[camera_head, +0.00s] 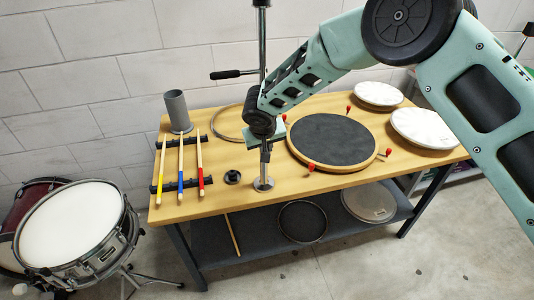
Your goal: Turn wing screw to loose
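A metal upright post stands on the bench on a round base (263,184). Its chrome upper part (262,45) rises past the top edge of the picture. A side rod with a black grip (225,74) sticks out left from the post. I cannot clearly make out a wing screw; the wrist and hand of my arm cover the middle of the post. My gripper (264,146) is at the post's lower part, above the base. Its fingers are too small and too merged with the post to tell whether they are open, shut or touching it.
A round dark pad (333,141) with red-topped pegs lies right of the post. Drumsticks (181,170) lie on black racks, left. A grey cup (178,111), black knob (233,177) and hoop (228,122) are nearby. White drumheads (424,127) sit right; a snare drum (73,226) stands left.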

